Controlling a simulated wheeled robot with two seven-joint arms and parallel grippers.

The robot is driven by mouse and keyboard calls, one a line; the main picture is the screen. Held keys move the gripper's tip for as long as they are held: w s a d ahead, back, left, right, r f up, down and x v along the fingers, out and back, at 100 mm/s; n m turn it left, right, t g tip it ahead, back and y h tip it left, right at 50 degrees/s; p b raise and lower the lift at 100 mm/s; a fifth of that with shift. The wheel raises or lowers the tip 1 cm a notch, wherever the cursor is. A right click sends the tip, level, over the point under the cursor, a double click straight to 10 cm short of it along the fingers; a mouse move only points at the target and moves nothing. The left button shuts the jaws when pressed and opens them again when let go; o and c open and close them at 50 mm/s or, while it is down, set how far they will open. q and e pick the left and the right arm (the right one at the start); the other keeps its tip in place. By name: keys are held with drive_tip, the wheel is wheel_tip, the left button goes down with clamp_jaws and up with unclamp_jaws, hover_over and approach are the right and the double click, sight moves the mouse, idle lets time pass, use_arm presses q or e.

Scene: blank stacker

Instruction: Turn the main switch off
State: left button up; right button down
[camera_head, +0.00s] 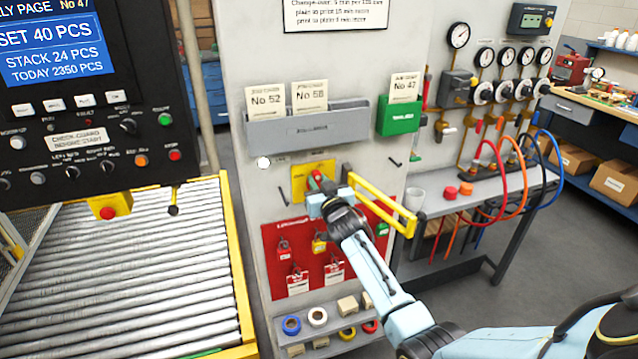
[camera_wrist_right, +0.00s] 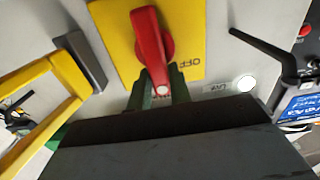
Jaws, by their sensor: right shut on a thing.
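The main switch has a red handle (camera_wrist_right: 150,40) on a yellow plate (camera_wrist_right: 118,42) marked OFF. In the right wrist view, the handle runs from the top edge down to my gripper, slightly slanted, and the OFF mark is to its right. In the head view, the yellow plate (camera_head: 298,182) is on the grey panel, with the red handle (camera_head: 316,177) partly hidden by my gripper. My right gripper (camera_wrist_right: 160,94) is shut on the end of the handle, with a green finger on each side. My left gripper is not in view.
A yellow guard bar (camera_head: 382,205) sticks out right of the switch. A red board (camera_head: 270,245) with padlocks and tags hangs below, above a shelf of tape rolls. A grey card holder (camera_head: 320,126) is above. A roller conveyor (camera_head: 130,270) is at left.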

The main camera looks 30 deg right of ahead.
drive_tip(key=n+b, duration=0.1)
drive_tip(key=n, duration=0.3)
drive_tip(key=a+f+n+b, duration=0.1)
drive_tip(key=n, duration=0.4)
drive_tip(key=a+f+n+b, duration=0.1)
drive_tip(key=n, duration=0.4)
drive_tip(key=shift+w+a+b, duration=0.2)
drive_tip(key=shift+w+b, duration=0.1)
drive_tip(key=shift+f+n+b, duration=0.2)
drive_tip(key=shift+n, duration=0.7)
drive_tip(key=shift+f+n+b, duration=0.15)
drive_tip(key=shift+n, duration=0.75)
drive_tip(key=c, duration=1.3)
unclamp_jaws()
